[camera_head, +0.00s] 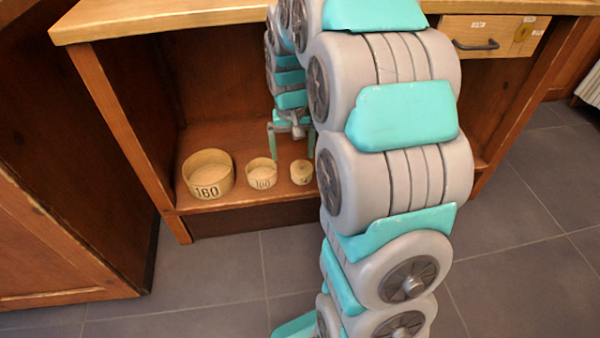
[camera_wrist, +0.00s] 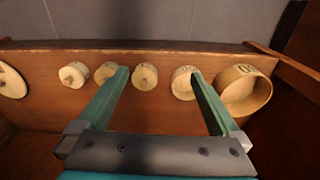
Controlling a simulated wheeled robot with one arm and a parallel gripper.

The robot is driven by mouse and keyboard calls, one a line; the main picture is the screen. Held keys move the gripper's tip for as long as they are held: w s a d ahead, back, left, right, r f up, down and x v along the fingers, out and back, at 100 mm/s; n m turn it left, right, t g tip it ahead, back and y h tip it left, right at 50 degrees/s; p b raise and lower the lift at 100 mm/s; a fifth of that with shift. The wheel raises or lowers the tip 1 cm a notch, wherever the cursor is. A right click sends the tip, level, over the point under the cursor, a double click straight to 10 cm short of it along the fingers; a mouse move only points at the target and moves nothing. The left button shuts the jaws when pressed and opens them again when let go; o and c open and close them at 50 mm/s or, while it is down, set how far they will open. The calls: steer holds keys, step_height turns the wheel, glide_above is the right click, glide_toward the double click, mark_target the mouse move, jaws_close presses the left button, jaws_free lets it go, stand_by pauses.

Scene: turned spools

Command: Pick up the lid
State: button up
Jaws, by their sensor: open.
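A pale round disc (camera_wrist: 9,80), cut off by the left edge of the wrist view, looks flat and may be the lid; I cannot tell for certain. It is not visible in the head view, where my arm covers that side. My gripper (camera_head: 291,152) is open above the low wooden shelf, close to the small round pieces. In the wrist view my gripper (camera_wrist: 160,76) has its fingers spread wide with nothing held between them. A small turned piece (camera_wrist: 145,76) shows between the fingers, and the disc lies well left of them.
On the shelf (camera_head: 245,198) stand a large open tub marked 160 (camera_head: 208,175), a smaller tub marked 100 (camera_head: 262,174) and a small piece (camera_head: 301,172). Two more small pieces (camera_wrist: 74,74) (camera_wrist: 105,73) sit towards the disc. Cabinet sides and the worktop (camera_head: 160,17) enclose the shelf.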

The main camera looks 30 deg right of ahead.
steer(key=m+b, duration=0.1)
steer(key=b, duration=0.1)
glide_above(302, 162)
steer(key=shift+t, duration=0.3)
steer(key=f, duration=0.9)
steer(key=shift+s+a+f, duration=0.25)
steer(key=shift+a+f, duration=0.05)
steer(key=shift+f, duration=0.1)
steer(key=f, duration=0.5)
steer(key=f+b, duration=0.1)
steer(key=f, duration=0.1)
steer(key=shift+w+d+f, duration=0.25)
steer(key=shift+w+d, duration=0.05)
steer(key=shift+w, duration=0.05)
steer(key=c, duration=1)
